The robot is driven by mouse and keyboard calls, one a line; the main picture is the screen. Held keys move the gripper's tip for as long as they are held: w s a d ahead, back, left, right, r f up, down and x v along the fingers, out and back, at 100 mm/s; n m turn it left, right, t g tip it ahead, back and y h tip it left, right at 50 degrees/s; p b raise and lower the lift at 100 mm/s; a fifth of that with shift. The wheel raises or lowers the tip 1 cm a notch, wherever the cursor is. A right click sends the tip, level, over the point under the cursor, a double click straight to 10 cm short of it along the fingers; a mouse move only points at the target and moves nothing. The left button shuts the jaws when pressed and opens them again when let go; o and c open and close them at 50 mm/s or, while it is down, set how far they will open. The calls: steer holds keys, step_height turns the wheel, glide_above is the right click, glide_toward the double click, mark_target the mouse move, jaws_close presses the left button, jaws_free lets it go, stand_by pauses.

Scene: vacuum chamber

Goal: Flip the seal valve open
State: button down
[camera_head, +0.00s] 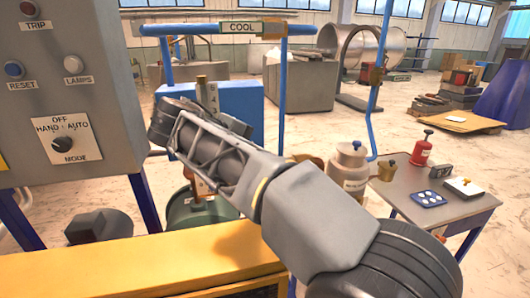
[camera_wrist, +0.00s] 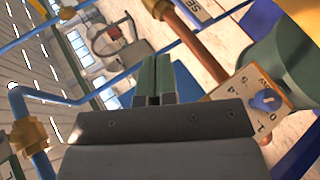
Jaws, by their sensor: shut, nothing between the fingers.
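A copper-coloured pipe (camera_wrist: 190,38) runs slantwise at the upper right of the wrist view. A pale label (camera_wrist: 202,10) beside it, cut off at the frame's top, begins "SE". Which part is the seal valve's handle I cannot tell. A blue knob (camera_wrist: 266,100) on a lettered beige plate shows at the right. My gripper (camera_wrist: 155,82) has its two dark fingers together and empty, apart from the pipe in the picture.
A blue pipe frame with a COOL label (camera_head: 242,27) stands behind my arm. A grey control panel (camera_head: 55,90) is at left, above a yellow bench (camera_head: 150,262). A small table (camera_head: 445,205) with a red can (camera_head: 422,150) stands at right.

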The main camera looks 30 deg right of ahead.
steer(key=shift+v, duration=1.2)
steer(key=shift+f, duration=0.1)
